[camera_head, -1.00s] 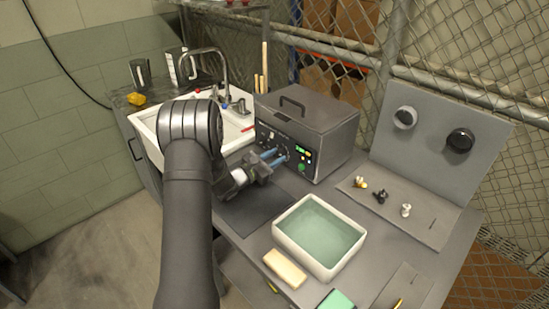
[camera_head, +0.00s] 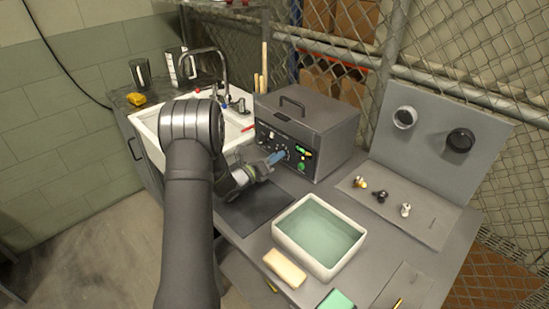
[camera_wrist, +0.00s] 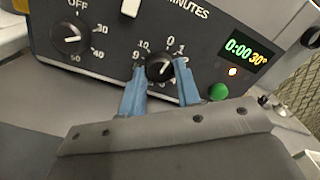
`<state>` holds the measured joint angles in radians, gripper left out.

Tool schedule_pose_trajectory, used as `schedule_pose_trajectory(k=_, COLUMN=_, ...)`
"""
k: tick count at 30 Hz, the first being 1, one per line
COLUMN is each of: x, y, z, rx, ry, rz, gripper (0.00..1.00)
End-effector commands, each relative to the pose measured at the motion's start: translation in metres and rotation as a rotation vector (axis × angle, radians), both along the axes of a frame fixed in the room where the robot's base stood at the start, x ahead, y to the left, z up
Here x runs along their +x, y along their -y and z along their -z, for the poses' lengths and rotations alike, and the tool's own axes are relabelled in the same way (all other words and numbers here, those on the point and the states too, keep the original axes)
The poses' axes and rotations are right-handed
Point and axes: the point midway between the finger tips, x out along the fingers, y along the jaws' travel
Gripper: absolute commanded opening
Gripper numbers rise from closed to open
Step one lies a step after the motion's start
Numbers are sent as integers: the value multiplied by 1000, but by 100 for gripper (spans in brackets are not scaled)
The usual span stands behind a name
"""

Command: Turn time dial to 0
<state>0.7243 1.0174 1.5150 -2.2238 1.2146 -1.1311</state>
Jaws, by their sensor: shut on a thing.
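The time dial (camera_wrist: 160,68) is a black knob on the dark front panel, under the word MINUTES, ringed by white numbers. The 0 is above it, with 1 to the right and 9 and 10 to the left. Its pointer seems to face up and right, but the exact mark is hard to read. My gripper (camera_wrist: 163,76) is shut on the dial, one blue finger at each side. In the head view my gripper (camera_head: 284,154) reaches the panel of the grey box (camera_head: 310,120), and the fingers partly hide the dial.
A second dial (camera_wrist: 71,39) marked OFF, 30, 40, 50 sits to the left. A lit display (camera_wrist: 247,50) reads 0:00 and 30°, above a green button (camera_wrist: 218,91). A water-filled white tray (camera_head: 287,248) and a sponge (camera_head: 284,268) stand in front; a sink (camera_head: 148,128) is left.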

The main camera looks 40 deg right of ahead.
Motion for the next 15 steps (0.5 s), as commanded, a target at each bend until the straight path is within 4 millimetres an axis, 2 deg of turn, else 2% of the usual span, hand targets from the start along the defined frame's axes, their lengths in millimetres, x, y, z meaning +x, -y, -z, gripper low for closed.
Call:
schedule_pose_trajectory(k=6, x=-1, y=-1, z=1, rx=2, ry=-96, rz=0, gripper=7)
schedule_pose_trajectory(k=15, x=-1, y=-1, z=1, rx=3, ry=-144, rz=0, gripper=7)
